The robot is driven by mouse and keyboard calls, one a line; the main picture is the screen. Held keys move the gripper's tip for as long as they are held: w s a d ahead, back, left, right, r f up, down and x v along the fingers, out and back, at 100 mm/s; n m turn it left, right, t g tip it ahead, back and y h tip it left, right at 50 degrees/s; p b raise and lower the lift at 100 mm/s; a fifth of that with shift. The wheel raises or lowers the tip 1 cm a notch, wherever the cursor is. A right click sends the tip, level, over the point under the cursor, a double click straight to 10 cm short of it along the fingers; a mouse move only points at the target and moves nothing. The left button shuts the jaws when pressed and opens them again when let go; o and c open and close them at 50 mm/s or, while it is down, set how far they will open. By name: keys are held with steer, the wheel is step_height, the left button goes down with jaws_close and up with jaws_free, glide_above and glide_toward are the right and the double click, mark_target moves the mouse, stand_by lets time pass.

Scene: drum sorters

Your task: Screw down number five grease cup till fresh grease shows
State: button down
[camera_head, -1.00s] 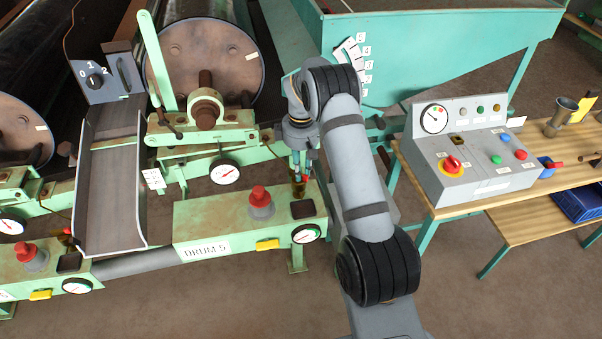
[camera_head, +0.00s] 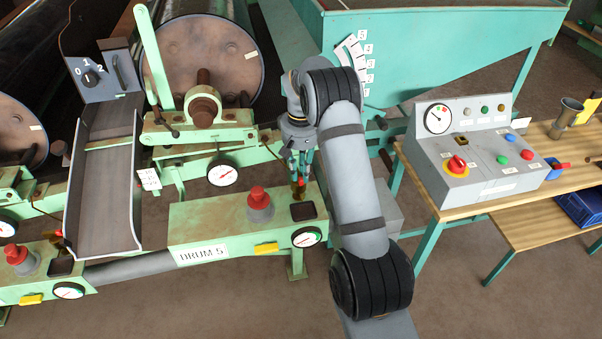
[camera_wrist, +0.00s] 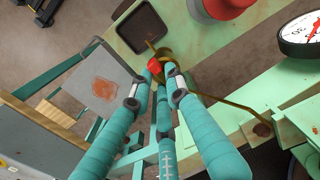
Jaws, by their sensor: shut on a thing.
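The number five grease cup (camera_head: 297,188) is a small brass-coloured cup at the back right corner of the green box labelled DRUM 5 (camera_head: 202,254). In the wrist view, part of its brass body (camera_wrist: 164,52) shows beyond my fingertips, with a thin brass pipe running to the lower right. My gripper (camera_head: 301,176) comes down from above, its teal fingers (camera_wrist: 163,85) closed around the cup. A red spot shows between the fingertips in the wrist view. The fingers hide most of the cup, and I cannot make out any fresh grease.
A red knob (camera_head: 258,196), a dark square tray (camera_head: 303,211) and a round gauge (camera_head: 306,237) sit close by on the box. A grey chute (camera_head: 104,190) stands left. A control panel (camera_head: 475,155) sits on the bench at right. A teal hopper (camera_head: 440,55) stands behind.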

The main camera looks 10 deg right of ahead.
steer(key=shift+m, duration=0.3)
steer(key=c, duration=1.7)
jaws_free()
steer(key=shift+c, duration=0.2)
steer(key=shift+o, duration=0.4)
step_height(320, 180, up, 12)
